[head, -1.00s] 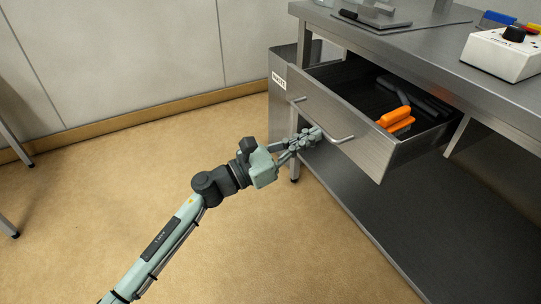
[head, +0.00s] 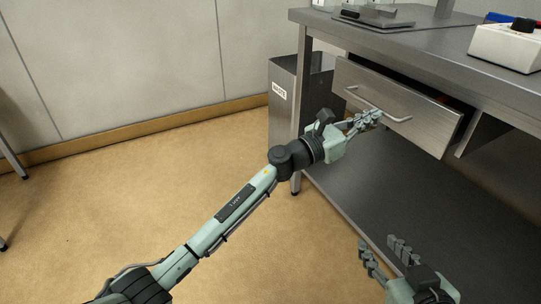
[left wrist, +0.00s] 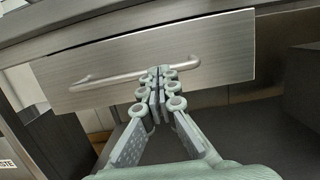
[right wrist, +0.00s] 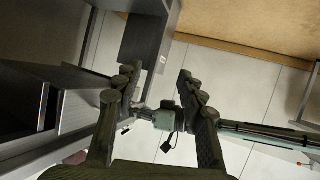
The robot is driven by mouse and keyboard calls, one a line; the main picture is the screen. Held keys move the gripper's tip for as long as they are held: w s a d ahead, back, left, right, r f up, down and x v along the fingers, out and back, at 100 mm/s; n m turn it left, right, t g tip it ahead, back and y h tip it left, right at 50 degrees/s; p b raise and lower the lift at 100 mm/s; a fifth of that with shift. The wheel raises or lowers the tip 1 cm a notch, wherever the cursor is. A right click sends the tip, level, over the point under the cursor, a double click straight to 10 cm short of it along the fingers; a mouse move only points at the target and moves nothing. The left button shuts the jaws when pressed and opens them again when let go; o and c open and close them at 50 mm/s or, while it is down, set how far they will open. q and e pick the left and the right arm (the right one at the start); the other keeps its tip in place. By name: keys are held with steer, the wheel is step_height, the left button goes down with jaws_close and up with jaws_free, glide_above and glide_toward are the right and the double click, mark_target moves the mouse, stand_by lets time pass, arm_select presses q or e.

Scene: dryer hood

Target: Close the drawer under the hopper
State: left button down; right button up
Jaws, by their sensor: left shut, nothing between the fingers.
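The steel drawer (head: 420,122) with a bar handle (head: 392,114) is under the worktop. It stands partly out, with a narrow gap above its front. The drawer front also fills the upper left wrist view (left wrist: 215,52). My left gripper (head: 371,119) is shut and empty, its fingertips at the handle in front of the drawer front. In the left wrist view the fingertips (left wrist: 160,77) overlap the handle (left wrist: 110,80); whether they touch is unclear. My right gripper (head: 384,250) is open and empty, low in front of the bench. No hopper is recognisable.
The steel bench (head: 420,38) carries a white control box (head: 505,46) and a flat metal plate (head: 375,20). A waste bin (head: 284,99) stands left of the drawer, near a bench leg. A lower shelf (head: 400,195) lies below.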

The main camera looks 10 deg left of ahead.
arm_select(q)
steer(key=x, duration=0.1)
steer(key=b+x, duration=0.1)
steer(key=x, duration=0.1)
steer(key=shift+w+d+f, duration=0.1)
steer(key=shift+d+f, duration=0.05)
steer(key=shift+f, duration=0.1)
steer(key=shift+r, duration=0.1)
arm_select(e)
steer(key=w+a+r+t+y, duration=0.1)
steer(key=a+r+t+y, duration=0.2)
steer(key=r, duration=0.6)
steer(key=shift+a+r+t, duration=0.2)
steer(key=shift+a+t, duration=0.6)
steer(key=shift+a, duration=0.4)
arm_select(q)
steer(key=shift+b, duration=0.3)
